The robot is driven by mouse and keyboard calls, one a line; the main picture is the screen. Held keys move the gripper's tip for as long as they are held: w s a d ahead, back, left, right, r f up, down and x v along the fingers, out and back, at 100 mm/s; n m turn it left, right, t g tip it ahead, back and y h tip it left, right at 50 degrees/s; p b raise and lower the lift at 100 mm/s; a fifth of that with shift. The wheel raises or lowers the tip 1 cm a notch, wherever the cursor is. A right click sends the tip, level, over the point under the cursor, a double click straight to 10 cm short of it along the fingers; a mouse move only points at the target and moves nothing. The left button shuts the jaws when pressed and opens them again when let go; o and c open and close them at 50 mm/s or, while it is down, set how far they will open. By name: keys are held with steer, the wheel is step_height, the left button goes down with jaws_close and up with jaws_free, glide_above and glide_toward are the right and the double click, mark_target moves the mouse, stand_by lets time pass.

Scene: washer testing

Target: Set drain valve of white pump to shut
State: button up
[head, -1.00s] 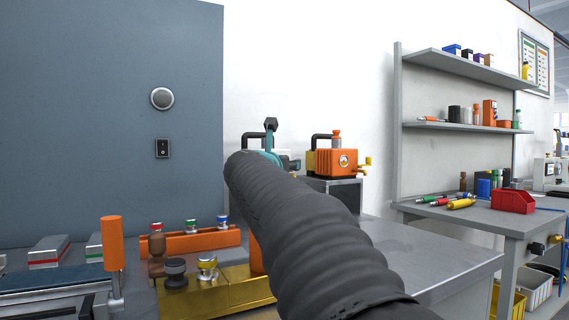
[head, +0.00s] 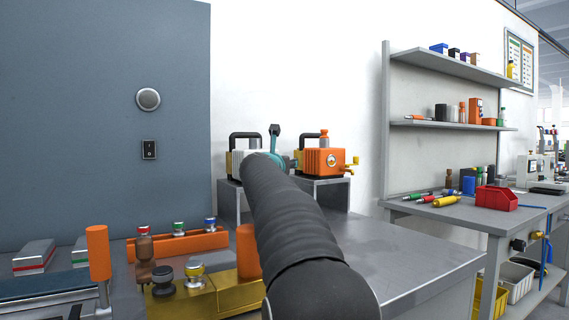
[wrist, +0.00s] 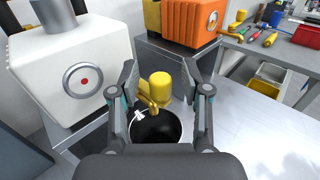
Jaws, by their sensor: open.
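The white pump (wrist: 75,65) fills the left of the wrist view, with a round grey-rimmed dial with a red centre on its face. In the head view the white pump (head: 250,157) is mostly hidden behind my arm. A yellow drain valve (wrist: 160,86) stands out beside its lower right side, with a yellow part curving down toward a black round cup (wrist: 158,128). A small white piece shows at the cup's rim. My gripper (wrist: 160,78) is open, with one finger on each side of the yellow valve. I cannot tell whether either finger touches it.
An orange pump (head: 323,161) with its own yellow valve (head: 350,168) stands close to the right. Both pumps are on raised grey stands (head: 330,195). The steel bench top (head: 385,250) is clear to the right. A side table holds a red bin (head: 496,198) and tools.

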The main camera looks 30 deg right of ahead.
jaws_close()
steer(key=shift+d+r, duration=0.1)
steer(key=shift+d+r+n+t+y+p, duration=0.1)
steer(key=shift+d+n+t+y+p, duration=0.1)
steer(key=shift+n+t+y+p, duration=0.35)
steer(key=shift+d+r+n+t+y+p, duration=0.1)
steer(key=shift+d+n+t+y+p, duration=0.1)
steer(key=shift+n+t+y+p, duration=0.35)
steer(key=shift+w+d+f+n+t+y+p, duration=0.1)
steer(key=shift+w+d+n+t+y+p, duration=0.3)
steer(key=shift+n+y, duration=1.95)
steer(key=shift+w+d+f+n+t+y+p, duration=0.1)
steer(key=shift+w+d+n+t+y+p, duration=0.4)
steer(key=shift+n+y, duration=1.8)
steer(key=shift+w+d+n+t+y+p, duration=0.1)
steer(key=shift+w+d+n+t+y, duration=0.45)
steer(key=shift+y, duration=3.2)
steer(key=shift+s+n+y, duration=0.25)
steer(key=shift+n+y, duration=0.05)
steer(key=shift+n, duration=0.2)
